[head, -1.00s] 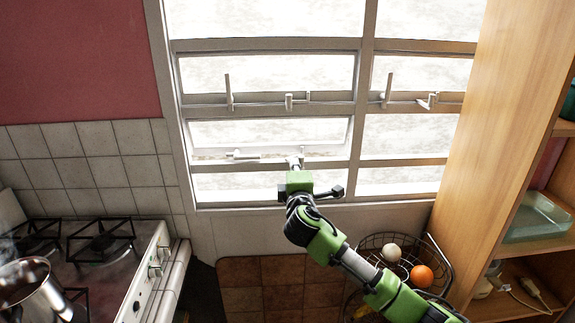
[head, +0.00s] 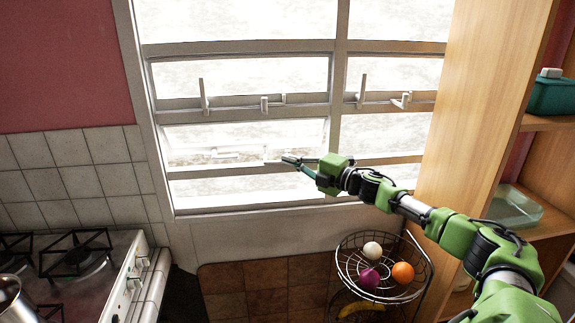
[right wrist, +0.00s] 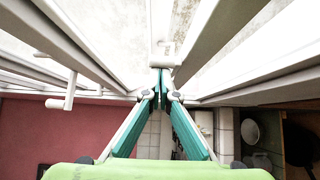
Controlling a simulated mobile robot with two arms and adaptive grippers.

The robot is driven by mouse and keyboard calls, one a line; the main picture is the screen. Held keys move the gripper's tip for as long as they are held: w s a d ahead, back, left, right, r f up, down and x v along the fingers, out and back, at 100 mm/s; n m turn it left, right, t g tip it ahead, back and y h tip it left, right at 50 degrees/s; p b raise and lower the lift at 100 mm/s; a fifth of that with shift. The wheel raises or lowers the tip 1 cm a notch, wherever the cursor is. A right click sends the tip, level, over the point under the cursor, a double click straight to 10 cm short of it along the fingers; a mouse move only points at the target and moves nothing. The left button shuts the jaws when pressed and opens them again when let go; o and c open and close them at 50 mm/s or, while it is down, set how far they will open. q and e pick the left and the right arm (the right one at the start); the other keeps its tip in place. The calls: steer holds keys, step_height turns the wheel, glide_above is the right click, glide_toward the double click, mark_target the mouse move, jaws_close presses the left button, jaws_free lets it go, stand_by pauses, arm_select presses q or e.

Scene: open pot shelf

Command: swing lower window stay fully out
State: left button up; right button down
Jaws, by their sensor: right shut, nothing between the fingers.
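In the head view, the lower window sash (head: 245,131) sits in the left bay, its pane looking tilted out from the frame. A pale bar, seemingly the lower window stay (head: 226,154), lies along the bottom of that sash; its right end is near my gripper and hard to make out. My right gripper (head: 286,160) reaches in from the right, with closed fingertips at the right part of the bar. In the right wrist view, the teal fingers (right wrist: 163,82) meet just below a white fitting (right wrist: 164,54); contact is unclear. My left gripper is out of view.
Upright handles (head: 203,96) and small catches stand on the rail above. A wire basket (head: 346,275) with fruit hangs below my right arm. A wooden shelf (head: 490,110) stands close on the right, and a stove (head: 110,270) at lower left.

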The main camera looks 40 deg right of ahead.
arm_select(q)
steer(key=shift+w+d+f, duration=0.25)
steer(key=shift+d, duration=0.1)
arm_select(e)
steer(key=shift+w+d, duration=0.35)
steer(key=shift+d, duration=0.4)
steer(key=shift+r, duration=0.2)
